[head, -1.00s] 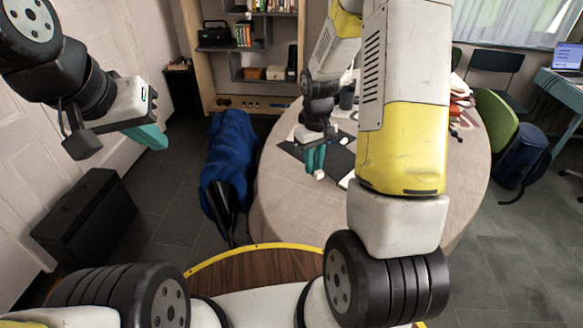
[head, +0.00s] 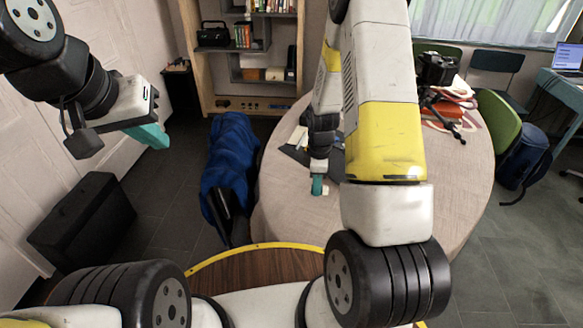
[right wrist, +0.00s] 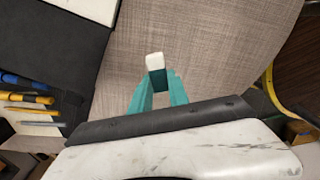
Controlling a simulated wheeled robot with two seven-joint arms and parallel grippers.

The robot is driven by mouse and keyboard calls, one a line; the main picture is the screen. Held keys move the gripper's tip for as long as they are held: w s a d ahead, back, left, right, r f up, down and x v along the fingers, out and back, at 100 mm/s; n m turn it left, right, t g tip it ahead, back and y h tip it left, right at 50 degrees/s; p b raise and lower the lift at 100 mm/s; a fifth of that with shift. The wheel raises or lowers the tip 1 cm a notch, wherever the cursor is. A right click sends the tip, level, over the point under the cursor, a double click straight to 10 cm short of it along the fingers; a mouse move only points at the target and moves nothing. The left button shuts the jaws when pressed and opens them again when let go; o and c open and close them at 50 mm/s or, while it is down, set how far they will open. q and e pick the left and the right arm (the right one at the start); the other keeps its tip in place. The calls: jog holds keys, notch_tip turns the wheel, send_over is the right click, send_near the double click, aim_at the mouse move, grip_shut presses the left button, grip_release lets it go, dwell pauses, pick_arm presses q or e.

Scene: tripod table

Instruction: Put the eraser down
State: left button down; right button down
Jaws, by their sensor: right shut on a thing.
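My right gripper (head: 318,186) is low over the near left part of the round table (head: 275,190). In the right wrist view its teal fingers (right wrist: 158,92) are shut on the eraser (right wrist: 155,62), a small block with a white end and a dark green sleeve. The eraser sticks out past the fingertips above bare tablecloth. I cannot tell whether it touches the cloth. My left gripper (head: 150,135) hangs at the left, away from the table, with nothing visible in it; its finger gap is hard to see.
A dark mat (right wrist: 100,45) lies left of the gripper in the right wrist view, with several pens and pencils (right wrist: 30,100) beyond. A black camera on a tripod (head: 437,70) and a red item (head: 440,110) stand at the table's far right. Cloth around the eraser is clear.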

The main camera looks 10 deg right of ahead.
send_over(299, 192)
jog(key=shift+s+f, duration=0.1)
jog(key=shift+f, duration=2)
jog(key=c, duration=1.3)
grip_release()
jog(key=shift+f, duration=0.1)
jog(key=shift+o, duration=0.2)
